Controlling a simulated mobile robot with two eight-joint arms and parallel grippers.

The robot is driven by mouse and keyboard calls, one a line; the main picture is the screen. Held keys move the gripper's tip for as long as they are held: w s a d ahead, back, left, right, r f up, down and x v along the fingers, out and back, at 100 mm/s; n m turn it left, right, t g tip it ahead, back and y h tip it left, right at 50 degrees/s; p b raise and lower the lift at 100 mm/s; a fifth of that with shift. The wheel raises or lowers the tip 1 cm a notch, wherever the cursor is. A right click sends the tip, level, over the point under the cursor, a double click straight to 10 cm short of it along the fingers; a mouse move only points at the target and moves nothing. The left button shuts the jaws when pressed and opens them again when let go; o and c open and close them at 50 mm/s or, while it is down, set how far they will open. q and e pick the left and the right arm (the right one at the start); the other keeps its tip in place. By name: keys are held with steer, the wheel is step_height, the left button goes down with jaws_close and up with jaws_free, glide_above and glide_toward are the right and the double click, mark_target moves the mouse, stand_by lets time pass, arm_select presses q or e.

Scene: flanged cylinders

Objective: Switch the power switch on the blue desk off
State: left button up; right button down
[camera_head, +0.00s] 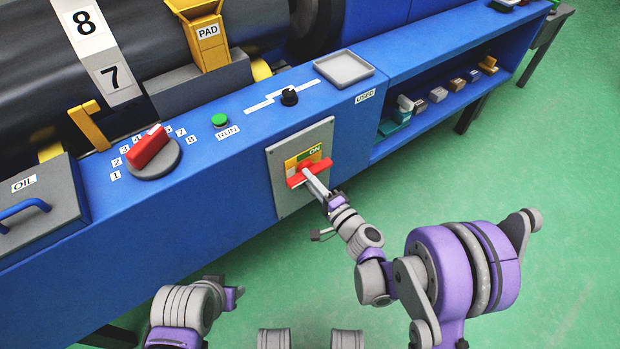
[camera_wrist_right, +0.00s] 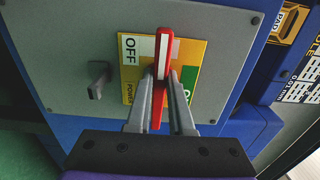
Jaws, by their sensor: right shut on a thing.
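The power switch has a red handle (camera_head: 322,165) on a yellow plate, set in a grey panel (camera_head: 284,195) on the front of the blue desk (camera_head: 220,195). A green ON label (camera_head: 315,150) shows above the handle in the head view. In the right wrist view the handle (camera_wrist_right: 164,45) stands between the white OFF label (camera_wrist_right: 130,47) and the green area (camera_wrist_right: 189,80). My right gripper (camera_wrist_right: 162,75) is shut on the red handle, one finger on each side.
A red selector knob (camera_head: 148,148) and a green RUN button (camera_head: 220,120) sit on the desk top. A black knob (camera_head: 289,97) and a grey tray (camera_head: 343,70) are to the right. A grey latch (camera_wrist_right: 97,80) sticks out of the panel. The green floor in front is clear.

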stand_by(0.5)
steer(key=c, duration=0.8)
jaws_free()
steer(key=shift+s+d, duration=0.1)
steer(key=v, duration=1)
steer(key=shift+s+d, duration=0.15)
steer(key=shift+s, duration=0.1)
